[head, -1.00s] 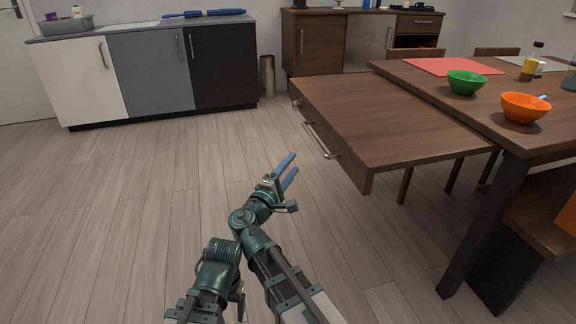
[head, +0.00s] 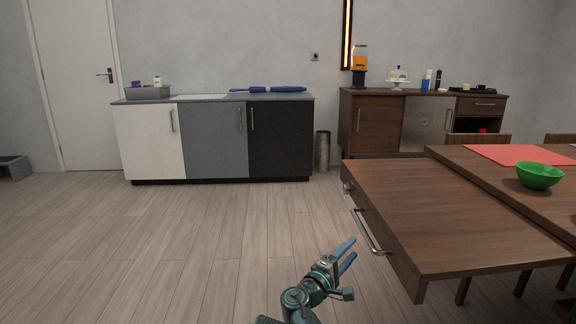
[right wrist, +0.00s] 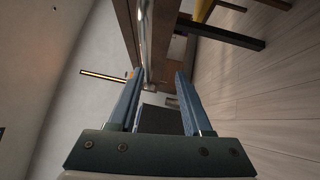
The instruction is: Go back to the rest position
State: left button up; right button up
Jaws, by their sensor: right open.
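My right gripper (head: 345,254) is open and empty at the lower middle of the head view, with its two blue fingers apart. It is in the air over the wooden floor, to the left of the dining table's pulled-out section and its metal handle (head: 371,232). In the right wrist view the fingers of my right gripper (right wrist: 155,92) are spread, with nothing held between them. The handle (right wrist: 144,40) shows beyond the fingers there. My left gripper is not seen in either current view.
The brown table (head: 440,210) fills the right side, bearing a green bowl (head: 539,176) and a red mat (head: 520,154). A low cabinet row (head: 214,140) stands at the back left, a brown sideboard (head: 376,125) at the back right, and a bin (head: 321,152) between them.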

jog(key=s+d+f+m+g+y, duration=0.2)
jog(key=s+d+f+m+g, duration=0.15)
jog(key=f, duration=0.35)
jog(key=s+d+f+m+g+y, duration=0.1)
jog(key=s+d+f+m+g, duration=0.3)
jog(key=f, duration=0.4)
jog(key=s+a+f+m+g+y, duration=0.3)
jog(key=s+a+f+g+y, duration=0.35)
jog(key=s+f+y, duration=0.35)
jog(key=s+a+r+n+p, duration=0.1)
jog(key=s+a+r+p, duration=0.1)
jog(key=r+p, duration=1.4)
jog(key=s+a+r+n+h+p, duration=0.1)
jog(key=a+r+p, duration=0.4)
jog(key=r+p, duration=1.1)
jog(key=s+a+r+n+p, duration=0.1)
jog(key=s+a+r+p, duration=0.2)
jog(key=r+p, duration=1.4)
jog(key=shift+s+a+r, duration=0.2)
jog(key=shift+a+r, duration=0.25)
jog(key=shift+a, duration=0.3)
jog(key=shift+n, duration=0.25)
